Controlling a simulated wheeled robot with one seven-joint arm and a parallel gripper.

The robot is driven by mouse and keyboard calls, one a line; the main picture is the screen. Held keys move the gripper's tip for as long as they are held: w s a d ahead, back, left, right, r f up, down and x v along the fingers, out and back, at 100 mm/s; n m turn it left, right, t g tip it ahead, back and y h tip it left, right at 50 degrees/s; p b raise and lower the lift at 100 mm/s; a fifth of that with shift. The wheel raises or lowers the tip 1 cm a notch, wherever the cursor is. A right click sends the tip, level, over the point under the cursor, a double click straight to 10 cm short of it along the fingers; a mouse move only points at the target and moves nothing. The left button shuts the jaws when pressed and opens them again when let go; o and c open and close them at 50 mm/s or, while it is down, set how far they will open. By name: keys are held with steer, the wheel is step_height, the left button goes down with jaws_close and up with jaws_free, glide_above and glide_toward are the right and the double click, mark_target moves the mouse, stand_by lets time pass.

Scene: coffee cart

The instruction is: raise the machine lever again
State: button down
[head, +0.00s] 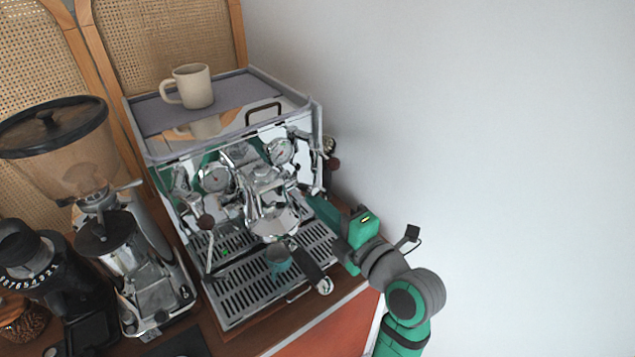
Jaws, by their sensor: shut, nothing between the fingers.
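The chrome espresso machine (240,150) stands on the wooden cart against the white wall. Its group head (268,215) is at the front middle, with a black-handled portafilter (308,264) in it, pointing toward the front right. My gripper (308,196) is shut and empty at the machine's right front, just right of the group head. The lever is hard to make out among the chrome parts near my fingers. I cannot tell its position or whether my fingers touch it. A dark knob (333,163) shows at the machine's right side, above my gripper.
A beige mug (190,86) sits on top of the machine. A steam wand (209,250) hangs at the left front. A grinder (130,255) stands left. The wall is close on the right.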

steer(key=s+a+v, duration=0.1)
steer(key=v, duration=0.7)
steer(key=shift+a+f, duration=0.25)
steer(key=shift+f, duration=0.2)
stand_by(0.8)
